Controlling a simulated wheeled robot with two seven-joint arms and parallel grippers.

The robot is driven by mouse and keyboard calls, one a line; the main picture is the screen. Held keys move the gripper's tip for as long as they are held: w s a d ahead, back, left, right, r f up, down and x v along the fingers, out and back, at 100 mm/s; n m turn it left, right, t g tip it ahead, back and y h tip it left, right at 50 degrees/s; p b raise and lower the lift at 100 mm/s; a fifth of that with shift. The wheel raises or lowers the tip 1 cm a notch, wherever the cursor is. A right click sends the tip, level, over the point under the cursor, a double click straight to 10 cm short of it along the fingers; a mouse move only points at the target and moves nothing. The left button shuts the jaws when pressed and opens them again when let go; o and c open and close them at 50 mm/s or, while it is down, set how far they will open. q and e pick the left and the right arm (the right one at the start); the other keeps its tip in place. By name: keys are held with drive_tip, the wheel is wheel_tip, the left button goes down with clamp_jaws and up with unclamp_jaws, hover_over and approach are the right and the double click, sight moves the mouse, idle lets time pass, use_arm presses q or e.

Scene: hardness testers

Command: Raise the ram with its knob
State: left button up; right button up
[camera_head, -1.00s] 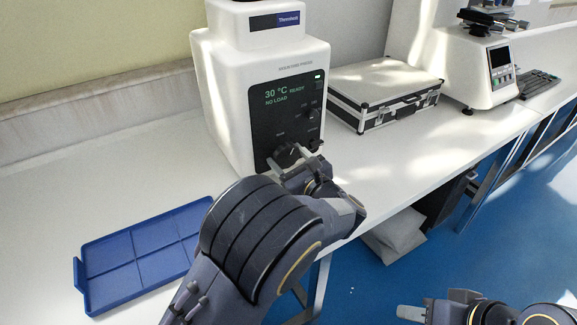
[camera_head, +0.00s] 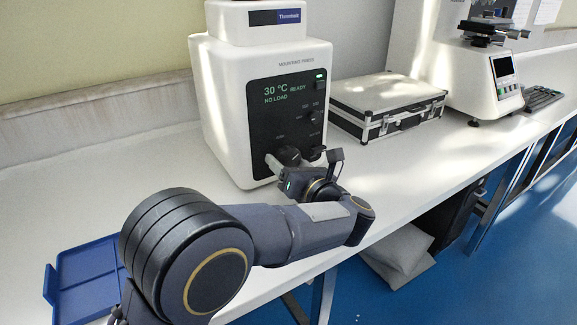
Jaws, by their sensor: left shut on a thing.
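The white mounting press (camera_head: 225,90) stands on the bench with a black front panel. A dark round knob (camera_head: 289,155) sits low on the panel, under a small label too small to read surely. My left gripper (camera_head: 281,160) is at this lower knob, shut on it, with a pale finger on its left side. The gripper and wrist partly hide the knob, so its exact angle is unclear. Another knob (camera_head: 315,118) is higher on the right of the panel. My right gripper is out of view.
A silver case (camera_head: 388,98) lies to the right of the press. A white tester (camera_head: 478,75) and a keyboard (camera_head: 543,97) are further right. A blue tray (camera_head: 85,280) is at lower left, partly behind my arm. The bench left of the press is clear.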

use_arm(q)
drive_tip(key=shift+f+m, duration=0.1)
drive_tip(key=shift+m, duration=0.2)
drive_tip(key=o, duration=1)
drive_tip(key=shift+c, duration=0.2)
drive_tip(key=shift+s, duration=0.1)
drive_tip(key=v, duration=0.7)
drive_tip(key=shift+s+d, duration=0.25)
drive_tip(key=shift+s, duration=0.05)
